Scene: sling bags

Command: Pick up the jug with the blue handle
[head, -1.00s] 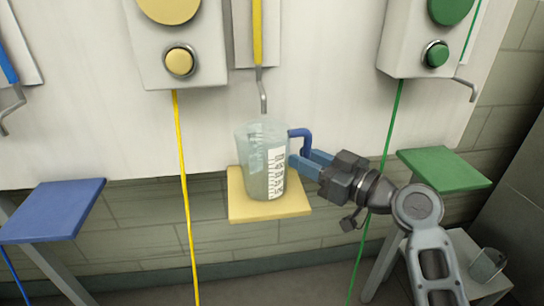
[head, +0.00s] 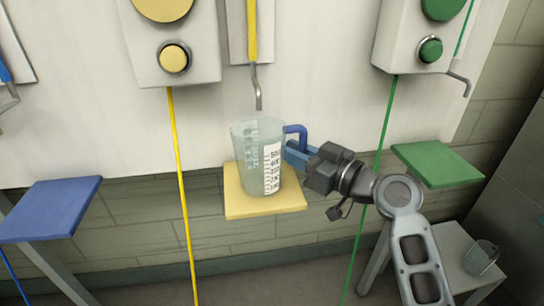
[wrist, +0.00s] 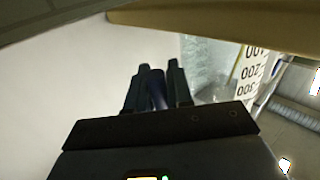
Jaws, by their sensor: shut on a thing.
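The clear measuring jug (head: 256,155) with a printed scale stands upright on the yellow shelf (head: 262,208), below a metal spout. Its blue handle (head: 303,130) is on the right side. My gripper (head: 290,152) reaches in from the right and is shut on the handle. In the wrist view, the dark blue handle (wrist: 158,92) lies between the two fingers of my gripper (wrist: 158,80), and the jug's side with its scale (wrist: 215,68) shows to the right.
A metal spout (head: 257,95) hangs just above the jug. A blue shelf (head: 52,208) is at the left and a green shelf (head: 438,165) at the right. Another clear jug (head: 481,257) sits on a low white stand at bottom right. Yellow (head: 181,190) and green (head: 369,190) cords hang nearby.

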